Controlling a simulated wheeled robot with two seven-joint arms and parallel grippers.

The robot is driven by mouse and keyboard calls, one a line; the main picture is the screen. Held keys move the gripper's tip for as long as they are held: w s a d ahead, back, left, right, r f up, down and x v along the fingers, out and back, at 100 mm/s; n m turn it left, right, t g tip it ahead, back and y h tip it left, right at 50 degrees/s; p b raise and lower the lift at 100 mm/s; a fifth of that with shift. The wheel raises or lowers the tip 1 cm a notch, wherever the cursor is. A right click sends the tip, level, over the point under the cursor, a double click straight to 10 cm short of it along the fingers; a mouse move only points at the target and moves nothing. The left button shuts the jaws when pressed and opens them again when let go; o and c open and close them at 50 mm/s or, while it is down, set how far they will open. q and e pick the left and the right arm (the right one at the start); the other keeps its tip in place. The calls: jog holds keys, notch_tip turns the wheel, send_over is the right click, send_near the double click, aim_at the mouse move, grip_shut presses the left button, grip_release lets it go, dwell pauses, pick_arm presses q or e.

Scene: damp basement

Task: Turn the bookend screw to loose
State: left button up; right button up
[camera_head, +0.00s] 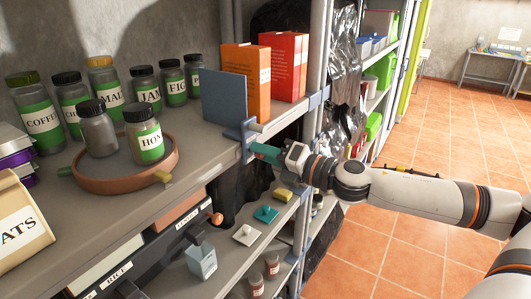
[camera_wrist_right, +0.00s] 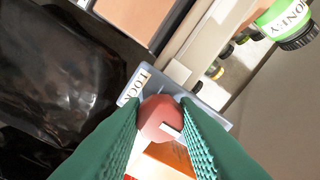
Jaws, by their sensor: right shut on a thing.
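The blue bookend (camera_head: 223,98) stands upright on the upper shelf, left of an orange box. Its clamp part (camera_head: 246,140) sits at the shelf's front edge. My right gripper (camera_head: 257,150) reaches this clamp from the right. In the right wrist view, its green fingers (camera_wrist_right: 160,125) are shut on a round red screw knob (camera_wrist_right: 158,116) with a white mark. The blue-grey clamp plate (camera_wrist_right: 212,117) shows behind the knob, with a partly hidden white label (camera_wrist_right: 134,86). The knob is hidden in the head view. My left gripper is in neither view.
An orange box (camera_head: 247,75) and a red box (camera_head: 285,60) stand right of the bookend. Several labelled jars and a round terracotta tray (camera_head: 117,184) stand to the left. Small items lie on the lower shelf (camera_head: 228,262). The tiled floor (camera_head: 420,215) at right is open.

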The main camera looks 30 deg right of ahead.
jog(key=o, duration=1)
jog(key=p+v, duration=0.8)
jog(key=v, duration=0.4)
dwell(0.5)
